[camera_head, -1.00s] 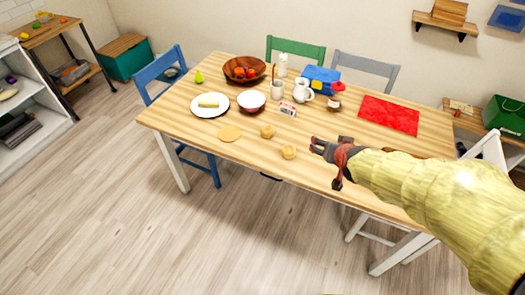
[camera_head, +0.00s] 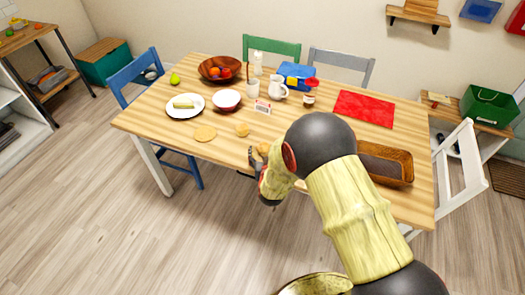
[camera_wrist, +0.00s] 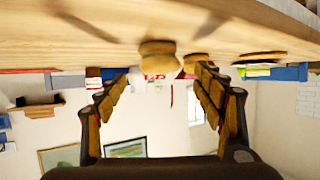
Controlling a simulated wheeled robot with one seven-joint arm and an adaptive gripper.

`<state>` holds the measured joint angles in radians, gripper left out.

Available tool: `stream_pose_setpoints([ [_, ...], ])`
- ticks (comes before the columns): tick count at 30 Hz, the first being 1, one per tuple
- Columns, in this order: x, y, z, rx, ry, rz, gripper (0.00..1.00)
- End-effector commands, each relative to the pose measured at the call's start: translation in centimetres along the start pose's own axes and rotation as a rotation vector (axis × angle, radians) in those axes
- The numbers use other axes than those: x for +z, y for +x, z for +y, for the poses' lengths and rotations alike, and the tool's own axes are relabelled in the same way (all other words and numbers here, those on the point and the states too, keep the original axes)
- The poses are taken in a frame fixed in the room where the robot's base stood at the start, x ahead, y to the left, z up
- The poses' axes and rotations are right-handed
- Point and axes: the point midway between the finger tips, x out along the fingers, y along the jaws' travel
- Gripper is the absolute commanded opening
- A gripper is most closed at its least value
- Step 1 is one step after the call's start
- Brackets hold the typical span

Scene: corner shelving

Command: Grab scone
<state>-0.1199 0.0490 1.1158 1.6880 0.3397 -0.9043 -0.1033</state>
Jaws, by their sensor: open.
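Two small round golden-brown pieces, scone-like, lie on the wooden table's near part. The farther scone (camera_head: 242,130) is clear. The nearer scone (camera_head: 263,149) is partly hidden by my gripper (camera_head: 255,160), which is at the table's front edge. The wrist view is upside down, with the tabletop along the top. There my gripper (camera_wrist: 160,78) is open and empty, fingers wide apart. A scone (camera_wrist: 158,50) sits ahead between the fingers, apart from them. The other scone (camera_wrist: 196,58) shows behind it to the right.
A flat round tan item (camera_head: 205,133) and a white plate (camera_head: 174,107) lie left of the scones. A bowl (camera_head: 227,97), a small card (camera_head: 262,106), a jug (camera_head: 277,92) and a jar (camera_head: 309,100) stand behind. A brown basket (camera_head: 400,181) is right, past my arm.

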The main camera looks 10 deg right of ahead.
Motion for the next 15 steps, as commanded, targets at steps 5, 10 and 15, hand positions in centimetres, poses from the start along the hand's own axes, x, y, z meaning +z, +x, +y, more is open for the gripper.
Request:
stream_pose_setpoints([
  [5, 0.6, 2.8, 0.0, 0.001, 0.001, 0.000, 0.68],
  [10, 0.4, 3.9, 0.0, 0.000, 0.001, 0.000, 0.68],
  [15, 0.3, 4.0, 0.0, 0.000, 0.000, -0.001, 0.68],
])
